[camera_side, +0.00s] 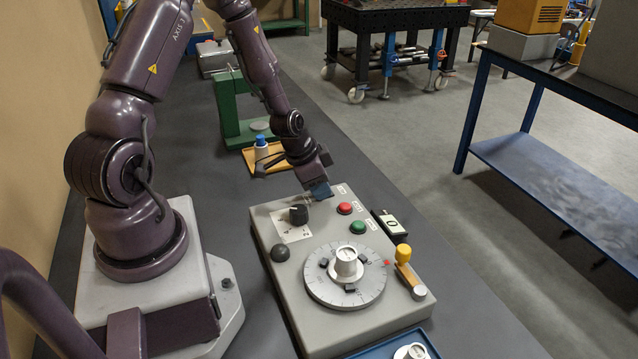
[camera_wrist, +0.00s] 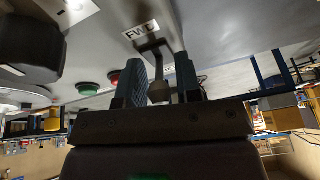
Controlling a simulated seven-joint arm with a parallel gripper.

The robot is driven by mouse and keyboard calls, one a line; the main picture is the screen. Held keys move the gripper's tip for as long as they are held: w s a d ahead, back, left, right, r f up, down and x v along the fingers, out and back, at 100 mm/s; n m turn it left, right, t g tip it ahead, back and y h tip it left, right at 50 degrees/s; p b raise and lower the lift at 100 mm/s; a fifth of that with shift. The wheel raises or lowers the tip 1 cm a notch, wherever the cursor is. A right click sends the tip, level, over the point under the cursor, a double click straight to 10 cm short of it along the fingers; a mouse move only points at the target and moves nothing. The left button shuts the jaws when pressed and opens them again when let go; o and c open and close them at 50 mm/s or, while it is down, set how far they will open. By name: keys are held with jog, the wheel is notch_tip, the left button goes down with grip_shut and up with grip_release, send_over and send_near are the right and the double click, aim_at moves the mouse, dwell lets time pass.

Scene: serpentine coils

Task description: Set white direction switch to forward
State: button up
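A gap shows between the knob and the right finger; contact with the left finger is unclear. In the side view my gripper (camera_side: 319,191) is low at the back edge of the grey control panel (camera_side: 283,262) and hides the switch.
Near my gripper on the panel are a black rotary knob (camera_side: 298,214), a red button (camera_side: 345,208) and a green button (camera_side: 358,227). Further forward are a round dial (camera_side: 372,291) and a yellow-topped lever (camera_side: 403,253). A green stand (camera_side: 233,124) and a blue-capped bottle (camera_side: 261,146) stand behind.

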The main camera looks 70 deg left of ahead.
jog(key=v, duration=1.3)
jog(key=s+d+r+n, duration=0.1)
jog(key=s+d+r, duration=0.3)
jog(key=d+r, duration=0.3)
jog(key=s+d+r+n+t, duration=0.1)
jog(key=s+d+r, duration=0.3)
jog(key=d+r, duration=0.4)
jog(key=shift+d+v, duration=0.25)
jog(key=shift+v, duration=0.9)
